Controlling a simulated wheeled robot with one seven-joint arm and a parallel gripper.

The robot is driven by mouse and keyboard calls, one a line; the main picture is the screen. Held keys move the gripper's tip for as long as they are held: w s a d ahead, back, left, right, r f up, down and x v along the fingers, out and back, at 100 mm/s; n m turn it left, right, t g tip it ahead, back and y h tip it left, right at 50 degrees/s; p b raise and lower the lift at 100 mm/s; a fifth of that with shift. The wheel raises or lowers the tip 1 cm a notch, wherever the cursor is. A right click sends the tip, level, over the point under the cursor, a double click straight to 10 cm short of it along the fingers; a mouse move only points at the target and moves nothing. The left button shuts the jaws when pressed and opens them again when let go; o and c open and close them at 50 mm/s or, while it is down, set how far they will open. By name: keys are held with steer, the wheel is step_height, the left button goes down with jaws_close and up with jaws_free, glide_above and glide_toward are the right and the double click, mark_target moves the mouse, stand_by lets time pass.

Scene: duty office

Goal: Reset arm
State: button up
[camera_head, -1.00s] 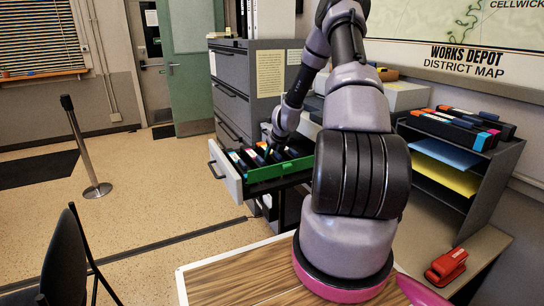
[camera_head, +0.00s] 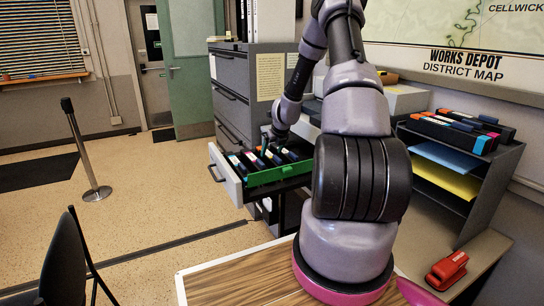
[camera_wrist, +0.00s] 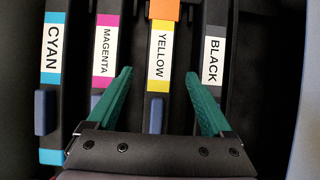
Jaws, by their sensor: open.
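My gripper (camera_wrist: 160,105) is open, its two green fingers spread above a row of toner cartridges in the wrist view. Nothing is between the fingers but the view of the yellow cartridge (camera_wrist: 158,55) below. The cyan cartridge (camera_wrist: 53,60) and magenta cartridge (camera_wrist: 103,50) lie to the left, the black cartridge (camera_wrist: 213,50) to the right. In the head view my arm reaches over the pulled-out drawer (camera_head: 226,178) of the grey cabinet, with the cartridges inside. The fingertips are too small to make out there.
The grey filing cabinet (camera_head: 232,92) stands behind the drawer. A shelf unit (camera_head: 495,180) with more cartridges on top is at the right, beside a red stapler (camera_head: 447,268). A post (camera_head: 84,150) and a black chair (camera_head: 66,262) stand at the left. The floor between is clear.

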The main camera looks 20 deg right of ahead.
steer(key=shift+r, duration=2.6)
steer(key=s+a+r+n, duration=0.4)
steer(key=r+n, duration=0.1)
steer(key=r, duration=0.3)
steer(key=s+a+r+n+y, duration=0.1)
steer(key=s+a+r+n, duration=0.4)
steer(key=r, duration=0.4)
steer(key=s+a+r+n, duration=0.35)
steer(key=r+n, duration=0.25)
steer(key=r, duration=0.2)
steer(key=s+a+r+n, duration=0.2)
steer(key=s+n, duration=0.3)
steer(key=s, duration=0.3)
steer(key=s+a+r+n, duration=0.2)
steer(key=s+n, duration=0.3)
steer(key=s, duration=0.3)
steer(key=s+a+r+n+t, duration=0.1)
steer(key=s+r+n, duration=0.3)
steer(key=s, duration=0.4)
steer(key=shift+s+a+n+y, duration=0.25)
steer(key=shift+a+n+y, duration=0.15)
steer(key=shift+n, duration=0.4)
